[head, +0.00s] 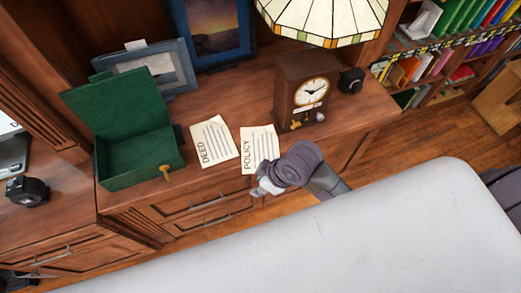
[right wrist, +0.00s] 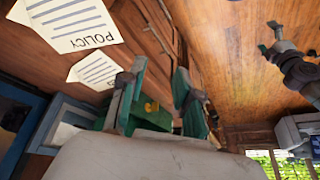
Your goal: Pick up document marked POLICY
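The document marked POLICY (head: 258,146) lies flat on the wood cabinet top (head: 228,112), near its front edge; it also shows at the top left of the right wrist view (right wrist: 72,20). The document marked DEED (head: 214,141) lies to its left. My right gripper (head: 260,187) is at the near edge of the POLICY sheet, in front of the cabinet. In the right wrist view its two fingers (right wrist: 158,98) are apart with nothing between them. My left gripper (right wrist: 268,38) shows only in the right wrist view, with its fingers apart and empty.
An open green box (head: 135,160) with a small key-like piece stands left of the papers. A wooden clock (head: 301,90) stands right of them, under a stained-glass lamp (head: 322,20). Framed pictures (head: 150,72) stand behind. A pale surface (head: 330,245) fills the foreground.

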